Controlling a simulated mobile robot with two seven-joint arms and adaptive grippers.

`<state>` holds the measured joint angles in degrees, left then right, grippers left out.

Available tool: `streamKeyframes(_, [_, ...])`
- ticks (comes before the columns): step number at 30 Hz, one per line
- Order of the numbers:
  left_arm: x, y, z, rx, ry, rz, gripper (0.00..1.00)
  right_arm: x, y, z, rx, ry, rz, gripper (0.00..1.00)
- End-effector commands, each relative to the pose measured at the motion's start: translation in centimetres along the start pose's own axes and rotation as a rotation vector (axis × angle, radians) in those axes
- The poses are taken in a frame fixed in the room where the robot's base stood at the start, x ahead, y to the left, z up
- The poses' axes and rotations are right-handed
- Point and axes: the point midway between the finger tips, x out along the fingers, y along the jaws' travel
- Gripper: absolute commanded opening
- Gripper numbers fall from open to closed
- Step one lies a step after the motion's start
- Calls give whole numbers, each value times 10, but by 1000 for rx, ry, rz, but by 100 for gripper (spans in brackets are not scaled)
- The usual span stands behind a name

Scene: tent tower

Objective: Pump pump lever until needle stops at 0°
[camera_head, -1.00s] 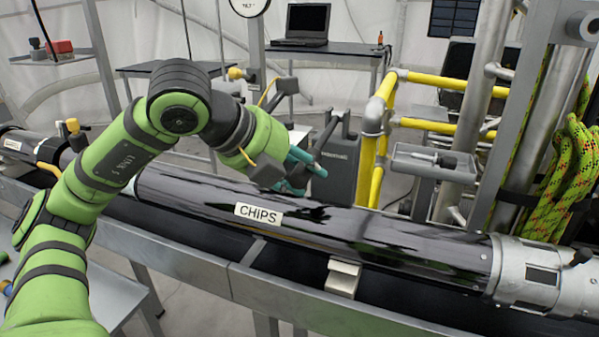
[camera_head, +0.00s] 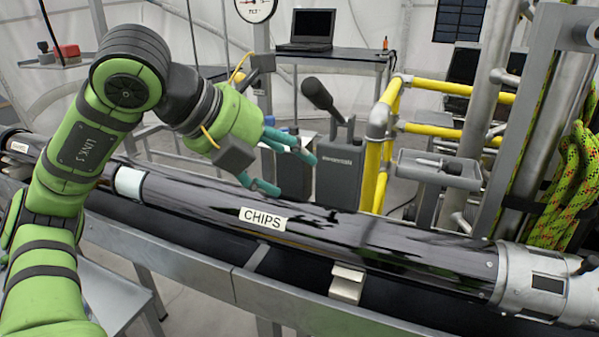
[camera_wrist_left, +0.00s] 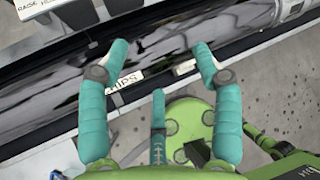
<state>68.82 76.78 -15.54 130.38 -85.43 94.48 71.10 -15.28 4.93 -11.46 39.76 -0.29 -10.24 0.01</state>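The pump lever (camera_head: 318,95) is a black handle with a thick end, sticking up and leaning left from the grey pump box (camera_head: 340,168). My left gripper (camera_head: 294,173) is left of the pump box and below the lever's end, above the black tube. Its teal fingers are spread, with nothing between them. In the left wrist view the open fingers (camera_wrist_left: 160,60) point at the tube, and no lever shows there. A round white gauge (camera_head: 256,7) is cut off by the top edge, so its needle cannot be read. My right gripper is out of view.
The long black tube marked CHIPS (camera_head: 330,225) lies along the grey metal bench (camera_head: 215,262) in front of the pump. Yellow rails (camera_head: 380,150) and a grey tray (camera_head: 437,168) stand right of it. A laptop (camera_head: 306,30) sits on the table behind.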

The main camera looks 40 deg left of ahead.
Motion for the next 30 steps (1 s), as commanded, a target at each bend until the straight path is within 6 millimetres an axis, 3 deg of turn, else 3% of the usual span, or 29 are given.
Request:
streamKeyframes(3, [-27,-2,1,1,-7,-5,65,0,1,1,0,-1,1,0])
streamKeyframes(10, [-56,-2,0,2,-3,-5,65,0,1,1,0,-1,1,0])
streamKeyframes(30, [-61,-2,-1,3,-1,-3,65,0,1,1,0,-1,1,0])
